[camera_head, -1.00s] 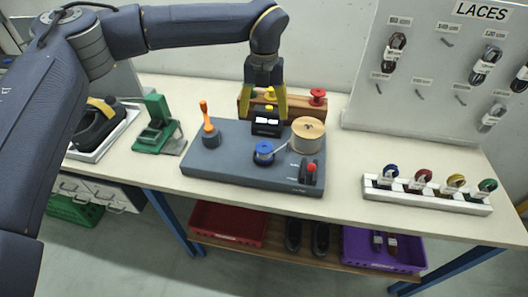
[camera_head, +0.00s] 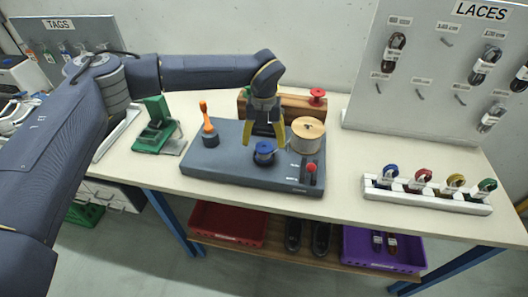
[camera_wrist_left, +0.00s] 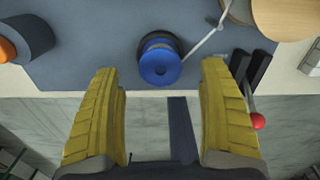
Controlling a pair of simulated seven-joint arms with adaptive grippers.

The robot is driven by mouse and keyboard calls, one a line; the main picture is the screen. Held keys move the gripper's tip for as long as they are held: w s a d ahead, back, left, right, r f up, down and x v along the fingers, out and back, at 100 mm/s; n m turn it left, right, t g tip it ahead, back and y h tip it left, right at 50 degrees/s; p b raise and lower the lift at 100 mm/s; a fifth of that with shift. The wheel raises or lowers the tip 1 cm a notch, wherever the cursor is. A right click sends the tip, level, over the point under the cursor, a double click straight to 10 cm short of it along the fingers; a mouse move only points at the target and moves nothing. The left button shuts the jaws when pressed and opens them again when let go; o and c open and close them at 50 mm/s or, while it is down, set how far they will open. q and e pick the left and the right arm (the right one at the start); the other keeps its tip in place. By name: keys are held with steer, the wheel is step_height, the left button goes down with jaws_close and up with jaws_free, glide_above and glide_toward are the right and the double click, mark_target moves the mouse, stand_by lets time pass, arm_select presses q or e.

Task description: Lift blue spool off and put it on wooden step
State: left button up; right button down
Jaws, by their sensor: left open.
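The blue spool (camera_head: 264,152) sits on the grey machine base (camera_head: 225,165), left of a larger tan reel (camera_head: 308,135). A pale strand runs between the spool and the reel. In the left wrist view the spool (camera_wrist_left: 159,62) lies just beyond and between the fingertips. My left gripper (camera_head: 263,140) is open and empty, with its yellow fingers above and around the spool's place in the head view. The wooden step (camera_head: 290,105) stands behind the base, with a red spool (camera_head: 317,95) on its right end; my gripper hides part of it. My right gripper is not seen.
A green device (camera_head: 155,130) is to the left. The laces board (camera_head: 430,70) stands behind.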

mark_target(264, 147)
arm_select(q)
steer(key=shift+f, duration=2.35)
steer(key=shift+c, duration=0.3)
steer(key=c, duration=1.4)
steer(key=shift+c, duration=0.2)
